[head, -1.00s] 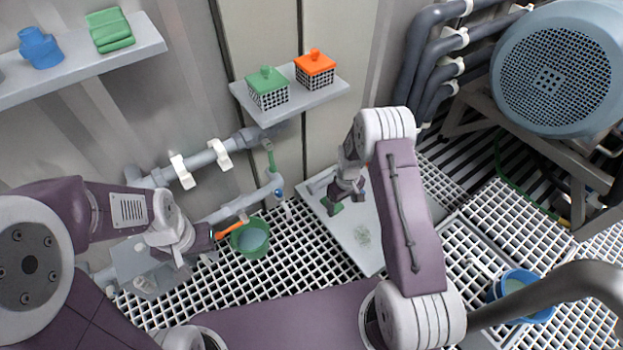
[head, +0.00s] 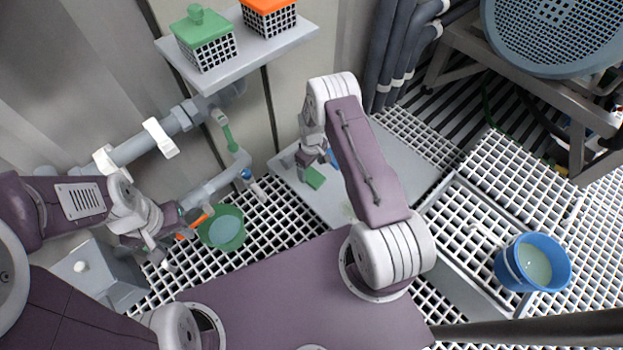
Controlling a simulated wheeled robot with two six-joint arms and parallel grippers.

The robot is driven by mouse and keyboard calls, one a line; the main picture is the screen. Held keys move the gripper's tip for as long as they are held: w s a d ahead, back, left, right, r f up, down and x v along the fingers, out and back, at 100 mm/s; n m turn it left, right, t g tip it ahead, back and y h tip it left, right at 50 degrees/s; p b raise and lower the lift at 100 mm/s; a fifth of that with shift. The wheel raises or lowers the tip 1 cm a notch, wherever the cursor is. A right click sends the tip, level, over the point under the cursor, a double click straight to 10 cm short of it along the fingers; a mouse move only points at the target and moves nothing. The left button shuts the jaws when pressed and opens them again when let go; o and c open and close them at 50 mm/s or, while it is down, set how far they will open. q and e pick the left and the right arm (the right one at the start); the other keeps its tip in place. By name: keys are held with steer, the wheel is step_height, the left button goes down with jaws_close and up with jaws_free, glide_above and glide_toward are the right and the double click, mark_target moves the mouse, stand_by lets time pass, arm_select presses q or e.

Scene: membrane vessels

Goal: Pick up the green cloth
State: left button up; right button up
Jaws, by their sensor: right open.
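A small flat green piece (head: 314,178) lies on the pale grey plate (head: 405,140) on the floor. I cannot tell whether it is the green cloth or a pad. My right gripper (head: 322,164) is open just above and beside it, with a small blue thing (head: 334,159) close by. The folded green cloth seen earlier on the upper left shelf is out of view. My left gripper (head: 188,226) is low at the left, beside the green bucket (head: 221,240). An orange strip (head: 199,221) shows at its fingers; whether they grip it is unclear.
A shelf (head: 290,44) holds a green-lidded basket (head: 205,50) and an orange-lidded basket (head: 270,22). Pipes (head: 180,122) run along the wall. A blue bucket (head: 505,268) with pale liquid stands on the white grating at right.

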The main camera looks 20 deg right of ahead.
mark_target(312, 175)
step_height(312, 175, down, 5)
steer(key=b, duration=0.3)
steer(key=shift+r, duration=0.4)
steer(key=c, duration=1.4)
arm_select(q)
step_height(312, 175, down, 4)
steer(key=shift+r, duration=0.1)
arm_select(e)
steer(key=shift+r, duration=0.1)
